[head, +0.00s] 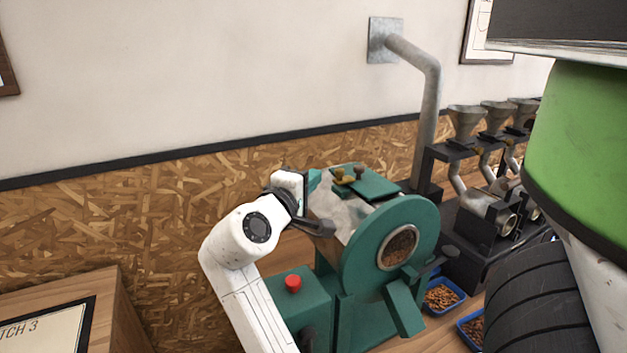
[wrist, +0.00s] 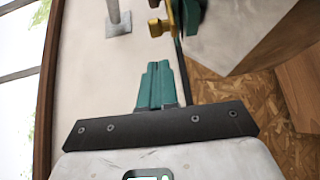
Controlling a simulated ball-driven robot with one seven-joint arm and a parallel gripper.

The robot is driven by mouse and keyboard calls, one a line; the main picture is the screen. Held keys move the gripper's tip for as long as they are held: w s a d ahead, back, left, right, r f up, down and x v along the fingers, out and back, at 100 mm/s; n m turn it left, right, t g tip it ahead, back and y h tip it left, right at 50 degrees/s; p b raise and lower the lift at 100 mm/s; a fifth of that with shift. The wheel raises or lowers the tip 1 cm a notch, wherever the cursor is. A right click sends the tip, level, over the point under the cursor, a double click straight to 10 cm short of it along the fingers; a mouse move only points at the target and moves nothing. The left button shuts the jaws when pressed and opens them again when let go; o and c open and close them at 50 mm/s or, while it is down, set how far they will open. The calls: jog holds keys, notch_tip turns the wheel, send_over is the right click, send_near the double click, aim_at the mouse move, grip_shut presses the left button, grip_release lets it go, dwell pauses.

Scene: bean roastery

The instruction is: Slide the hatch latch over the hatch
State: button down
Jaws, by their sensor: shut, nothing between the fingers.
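The roaster's green hatch (head: 376,187) lies on top of the metal drum, with a dark round knob on it. The brass hatch latch (head: 343,178) sits at the hatch's left side; how far it reaches over the hatch is too small to tell. My gripper (head: 315,180) is just left of the latch, with its green fingers shut and empty. In the wrist view the shut fingers (wrist: 158,68) point toward the brass latch (wrist: 163,22), with a visible gap between them. A green edge of the roaster's top (wrist: 189,17) shows beside the latch, cut off by the frame.
The roaster's green front plate (head: 367,250) faces right, with a round window and chute. A red button (head: 292,282) tops a green box beside my arm. A metal duct (head: 428,110) rises behind. Blue trays of beans (head: 441,297) and several funnel machines (head: 497,117) stand right.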

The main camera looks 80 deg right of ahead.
jog(key=b+v, duration=0.2)
jog(key=v, duration=0.8)
jog(key=shift+w+a, duration=0.15)
dwell(0.4)
